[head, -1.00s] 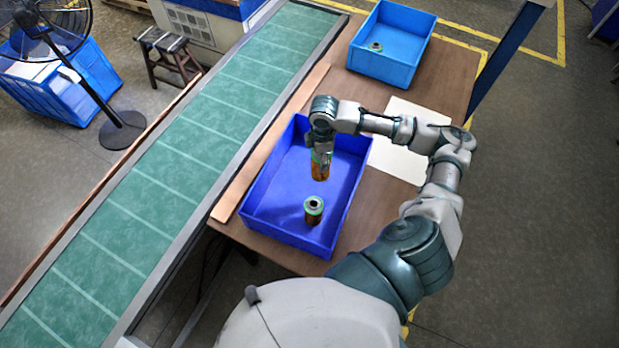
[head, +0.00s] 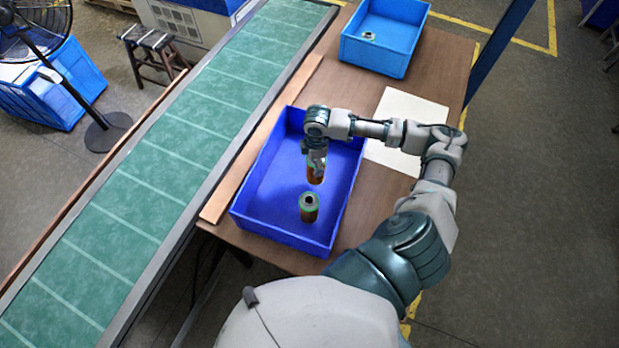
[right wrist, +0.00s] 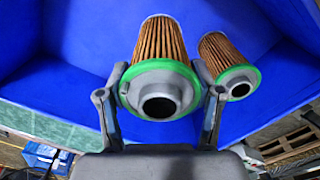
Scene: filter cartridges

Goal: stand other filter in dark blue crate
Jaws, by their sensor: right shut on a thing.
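The dark blue crate (head: 338,215) stands on the brown table in the head view. One filter (head: 309,208), brown with a green ring, stands upright in it; it also shows at the right in the right wrist view (right wrist: 226,62). My right gripper (head: 316,166) is inside the crate, shut on the other filter (head: 315,175). In the right wrist view my right gripper (right wrist: 160,98) has a finger on each side of this filter's green end (right wrist: 160,78). The held filter is about upright, beside the standing one. I cannot tell whether its base touches the crate floor. My left gripper is not in view.
A white sheet (head: 408,115) lies right of the dark blue crate. A green conveyor (head: 150,175) runs along the left.

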